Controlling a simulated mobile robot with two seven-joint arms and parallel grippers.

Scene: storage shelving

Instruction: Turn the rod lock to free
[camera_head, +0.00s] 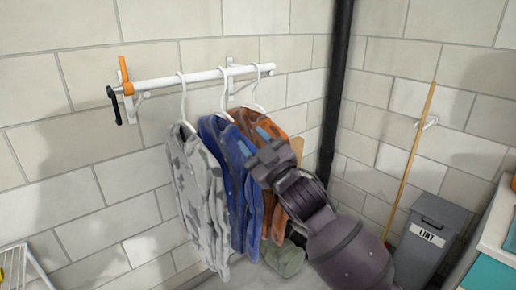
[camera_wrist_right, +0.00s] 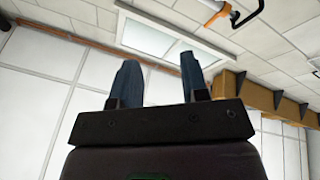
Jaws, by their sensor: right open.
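The rod lock (camera_head: 124,76) sits at the left end of the white rod (camera_head: 190,77). It has an upright orange lever and a black handle (camera_head: 114,106) hanging down at the rod's end. An orange and black part that looks like this lock (camera_wrist_right: 222,12) shows at the top right of the right wrist view. My right gripper (camera_head: 252,140) is in front of the hanging clothes, to the right of the lock and below the rod, well apart from the lock. Its two fingers (camera_wrist_right: 158,65) stand apart with nothing between them. My left gripper is not in view.
Grey camouflage (camera_head: 197,195), blue (camera_head: 222,145) and orange (camera_head: 268,124) garments hang from the rod on white hangers. A dark pipe (camera_head: 338,75), a wooden pole (camera_head: 408,155) and a grey LINT bin (camera_head: 430,235) stand to the right. Space left of the garments is clear.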

